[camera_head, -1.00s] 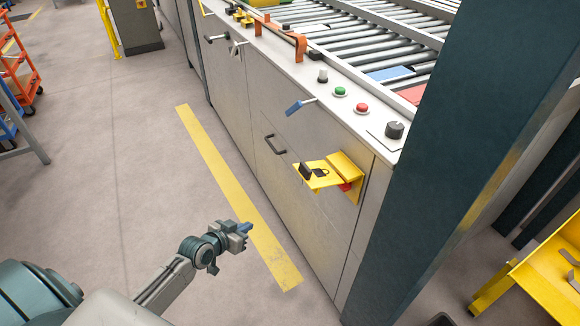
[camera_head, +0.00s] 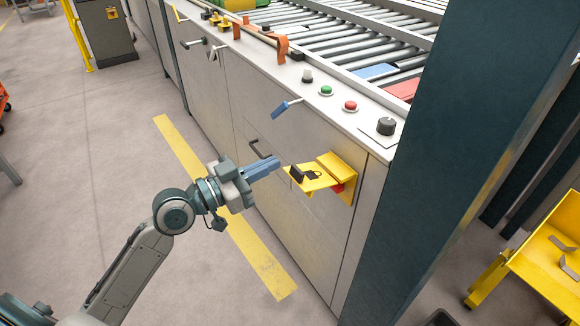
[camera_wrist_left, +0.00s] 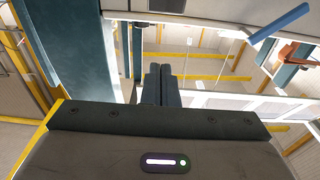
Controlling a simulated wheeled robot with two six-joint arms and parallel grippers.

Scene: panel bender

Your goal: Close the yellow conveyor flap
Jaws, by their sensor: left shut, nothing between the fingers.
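The yellow flap (camera_head: 315,178) sticks out from the grey front panel of the machine, roughly level, below a yellow bracket (camera_head: 338,165). A dark block and a padlock mark show on it, and a red part shows beneath. My left gripper (camera_head: 277,162) is shut and empty, its blue fingers pointing right, just left of the flap's outer end in the head view. I cannot tell whether they touch. The shut fingers (camera_wrist_left: 161,84) also show in the wrist view, where I cannot make out the flap. My right gripper is not in view.
A dark handle (camera_head: 259,149) sits on the panel behind my left fingers. A blue-handled lever (camera_head: 285,107) juts out above. Green (camera_head: 326,90) and red (camera_head: 350,106) buttons and a black knob (camera_head: 386,125) are on the ledge. A dark pillar (camera_head: 440,150) stands right.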

